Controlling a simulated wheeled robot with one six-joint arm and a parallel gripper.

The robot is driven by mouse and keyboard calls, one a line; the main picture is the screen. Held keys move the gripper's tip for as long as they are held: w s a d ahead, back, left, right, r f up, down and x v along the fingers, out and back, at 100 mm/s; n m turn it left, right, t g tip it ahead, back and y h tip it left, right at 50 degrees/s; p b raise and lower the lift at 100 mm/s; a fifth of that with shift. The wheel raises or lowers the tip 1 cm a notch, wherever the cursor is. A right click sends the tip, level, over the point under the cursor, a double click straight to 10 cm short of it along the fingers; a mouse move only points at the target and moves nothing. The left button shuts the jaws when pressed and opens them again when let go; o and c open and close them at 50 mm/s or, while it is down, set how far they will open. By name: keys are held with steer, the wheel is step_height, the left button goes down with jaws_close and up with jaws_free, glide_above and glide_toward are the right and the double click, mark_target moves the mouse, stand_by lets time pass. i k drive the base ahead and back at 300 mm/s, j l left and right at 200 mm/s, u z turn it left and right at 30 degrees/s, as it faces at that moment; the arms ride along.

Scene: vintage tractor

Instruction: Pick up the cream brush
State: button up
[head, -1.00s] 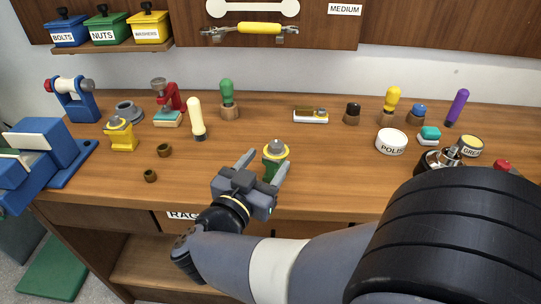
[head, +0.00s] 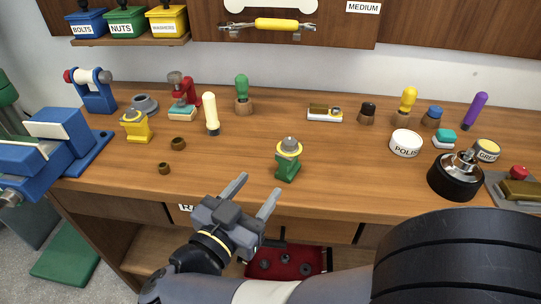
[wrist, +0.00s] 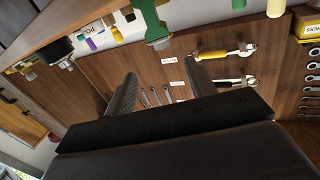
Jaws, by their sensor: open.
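The cream brush (head: 210,110) stands upright, leaning slightly, on the wooden workbench (head: 340,170), left of centre in the head view. It has a long cream body and a dark lower end. My gripper (head: 258,186) is open and empty at the bench's front edge, nearer the camera than the brush and to its right, well apart from it. In the wrist view, my gripper's two fingers (wrist: 163,88) are spread with nothing between them. I cannot pick out the brush for sure in the wrist view.
Two small brown rings (head: 177,143), a yellow stand (head: 137,126) and a green-topped tool (head: 243,95) stand around the brush. A blue vise (head: 60,145) is at left. A red tray (head: 285,263) shows below the bench.

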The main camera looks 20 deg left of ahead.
mark_target(212, 124)
steer(key=u, duration=1.55)
